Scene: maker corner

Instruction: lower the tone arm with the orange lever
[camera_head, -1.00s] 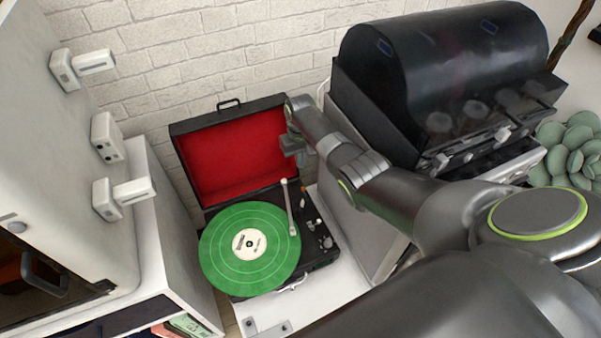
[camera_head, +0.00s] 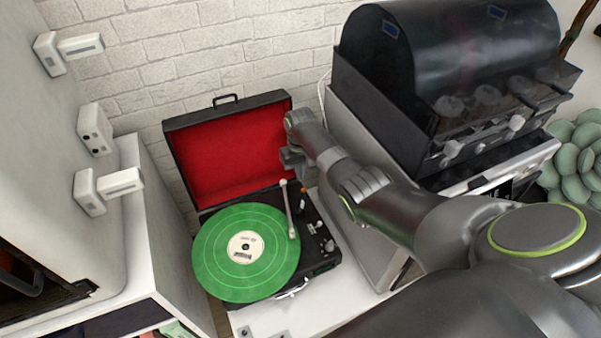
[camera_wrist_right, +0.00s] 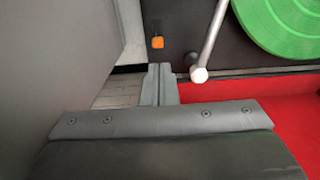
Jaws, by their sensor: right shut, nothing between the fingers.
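The black record player (camera_head: 318,264) stands with its red-lined lid open. A green record (camera_head: 215,250) lies on it. The silver tone arm (camera_head: 288,208) runs along the record's right side, its head near the record's edge; I cannot tell whether it is raised. The small orange lever (camera_head: 303,190) is right of the tone arm's pivot. It also shows in the right wrist view (camera_wrist_right: 157,42), just beyond the fingertips, with the tone arm (camera_wrist_right: 208,48) to its right. My right gripper (camera_head: 291,158) is shut and empty behind the lever, apparently apart from it. My left gripper is out of view.
The open lid (camera_head: 230,150) rises close beside my right gripper. A black grill-like appliance (camera_head: 450,70) stands to the right of my forearm. A white cabinet (camera_head: 160,235) stands at the left. Bare white tabletop (camera_head: 320,305) lies in front of the player.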

